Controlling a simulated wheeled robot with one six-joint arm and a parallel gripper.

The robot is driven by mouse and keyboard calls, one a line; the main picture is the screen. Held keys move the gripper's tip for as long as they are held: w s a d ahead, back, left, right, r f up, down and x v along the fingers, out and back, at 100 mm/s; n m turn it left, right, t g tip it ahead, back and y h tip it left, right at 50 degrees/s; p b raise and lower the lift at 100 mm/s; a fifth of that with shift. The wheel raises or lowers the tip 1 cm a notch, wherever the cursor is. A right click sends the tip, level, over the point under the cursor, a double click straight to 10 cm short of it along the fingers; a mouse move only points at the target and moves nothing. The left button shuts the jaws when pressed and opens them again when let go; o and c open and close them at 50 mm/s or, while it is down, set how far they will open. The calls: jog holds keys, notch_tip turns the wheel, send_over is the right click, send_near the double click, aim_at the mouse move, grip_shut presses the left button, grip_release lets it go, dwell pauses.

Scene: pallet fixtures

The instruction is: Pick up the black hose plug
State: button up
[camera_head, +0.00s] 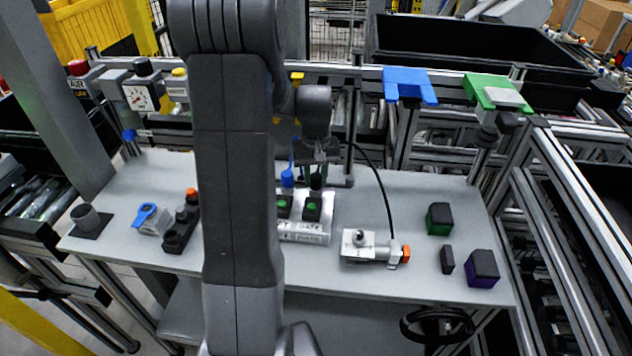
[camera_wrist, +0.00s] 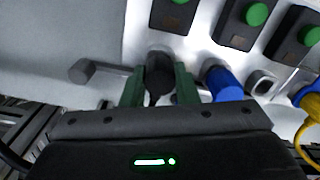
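The black hose plug (camera_wrist: 160,75) stands between my gripper's two green fingers in the wrist view, at the front of the white panel block. It also shows in the head view (camera_head: 316,181), just below my gripper (camera_head: 319,163). My gripper (camera_wrist: 159,84) has one finger on each side of the plug. The gaps are so small that I cannot tell whether the fingers touch it. The plug's lower end and its fit in the block are partly hidden.
A blue plug (camera_wrist: 222,84) stands close beside the right finger, with a yellow one (camera_wrist: 309,98) farther right. The panel block (camera_head: 303,238) carries green buttons. A metal fixture (camera_head: 365,247) with a black cable stands to its right. Dark blocks (camera_head: 439,219) lie farther right.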

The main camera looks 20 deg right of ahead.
jog(key=shift+c, duration=1.4)
notch_tip(320, 180, up, 10)
jog(key=shift+b, duration=0.65)
jog(key=shift+r, duration=0.15)
notch_tip(320, 180, up, 5)
jog(key=p, duration=0.5)
send_over(316, 175)
jog(key=shift+b, duration=0.35)
